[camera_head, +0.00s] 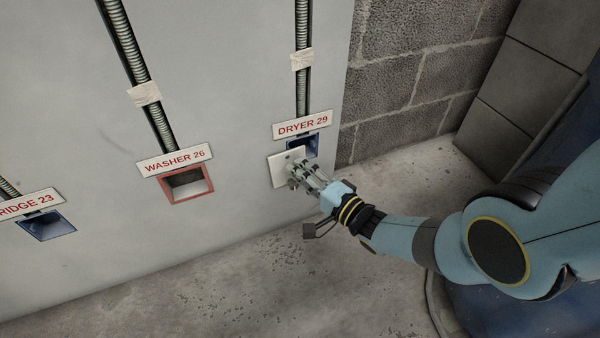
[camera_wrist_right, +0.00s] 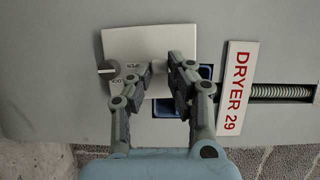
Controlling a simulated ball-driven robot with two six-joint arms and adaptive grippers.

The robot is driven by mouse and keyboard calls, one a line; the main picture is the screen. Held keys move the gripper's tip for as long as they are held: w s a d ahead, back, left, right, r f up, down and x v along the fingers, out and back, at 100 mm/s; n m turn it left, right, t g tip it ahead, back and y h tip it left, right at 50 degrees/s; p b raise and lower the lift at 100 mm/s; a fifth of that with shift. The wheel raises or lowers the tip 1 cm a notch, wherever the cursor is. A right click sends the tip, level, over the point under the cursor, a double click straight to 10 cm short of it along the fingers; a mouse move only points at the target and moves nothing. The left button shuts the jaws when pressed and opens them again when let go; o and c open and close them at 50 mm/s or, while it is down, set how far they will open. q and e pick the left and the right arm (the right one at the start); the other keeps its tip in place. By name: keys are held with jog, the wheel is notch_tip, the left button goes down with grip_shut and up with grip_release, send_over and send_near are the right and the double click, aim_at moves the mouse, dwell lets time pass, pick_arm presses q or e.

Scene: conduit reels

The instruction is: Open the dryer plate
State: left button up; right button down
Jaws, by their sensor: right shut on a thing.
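The dryer plate (camera_head: 279,172) is a white square cover on the grey wall, below the DRYER 29 sign (camera_head: 302,125). My left gripper is not in view.
A red-framed opening sits under the WASHER 26 sign (camera_head: 174,160), and a blue box (camera_head: 47,227) under the FRIDGE 23 sign (camera_head: 27,204). Taped conduits (camera_head: 302,30) run up the wall. A block wall (camera_head: 420,70) stands at right. The floor below is clear.

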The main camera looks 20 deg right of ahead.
jog(key=shift+f, duration=0.1)
jog(key=c, duration=1.2)
grip_release()
jog(key=shift+c, duration=0.2)
jog(key=v, duration=1.2)
